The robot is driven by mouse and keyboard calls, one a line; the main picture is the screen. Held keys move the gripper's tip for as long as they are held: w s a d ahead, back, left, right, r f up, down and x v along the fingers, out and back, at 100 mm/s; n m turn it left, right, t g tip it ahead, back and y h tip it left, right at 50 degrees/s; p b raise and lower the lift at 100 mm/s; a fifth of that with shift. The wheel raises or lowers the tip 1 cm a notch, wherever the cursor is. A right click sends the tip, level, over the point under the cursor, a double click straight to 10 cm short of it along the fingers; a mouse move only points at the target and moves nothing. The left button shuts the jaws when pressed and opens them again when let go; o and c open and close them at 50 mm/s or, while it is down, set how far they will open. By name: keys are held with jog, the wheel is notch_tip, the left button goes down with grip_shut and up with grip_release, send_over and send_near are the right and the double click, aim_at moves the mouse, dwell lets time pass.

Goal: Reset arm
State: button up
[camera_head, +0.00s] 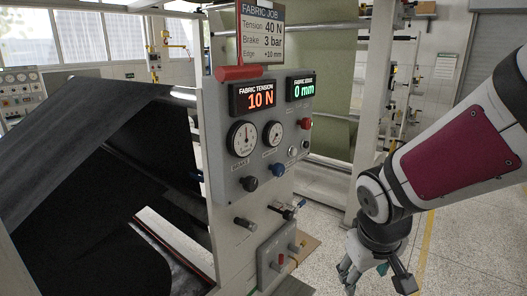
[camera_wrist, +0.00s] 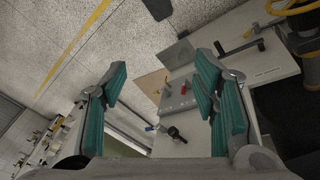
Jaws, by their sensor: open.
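My arm comes in from the right in the head view. My gripper (camera_head: 376,277) hangs pointing down at the lower right, apart from the machine, with its lower end near the picture's bottom edge. In the wrist view my gripper (camera_wrist: 160,105) shows two teal-padded fingers spread wide, with nothing between the pads. The grey control panel (camera_head: 262,135) of the fabric machine stands left of my gripper. Its tension display (camera_head: 261,97) reads 10 N and its edge display (camera_head: 301,88) reads 0 mm.
A sign (camera_head: 262,32) above the panel lists tension 40 N, brake 3 bar. Black fabric (camera_head: 75,125) drapes at left. A small lower box (camera_head: 277,257) and knobs jut from the machine. Speckled floor (camera_head: 460,240) with a yellow line lies open at right.

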jog(key=s+r+m+t+y, duration=0.1)
jog(key=s+r+m+t, duration=0.1)
jog(key=s+r, duration=1)
jog(key=shift+a+r+m+y, duration=0.15)
jog(key=shift+r+m+y, duration=0.2)
jog(key=shift+r, duration=0.25)
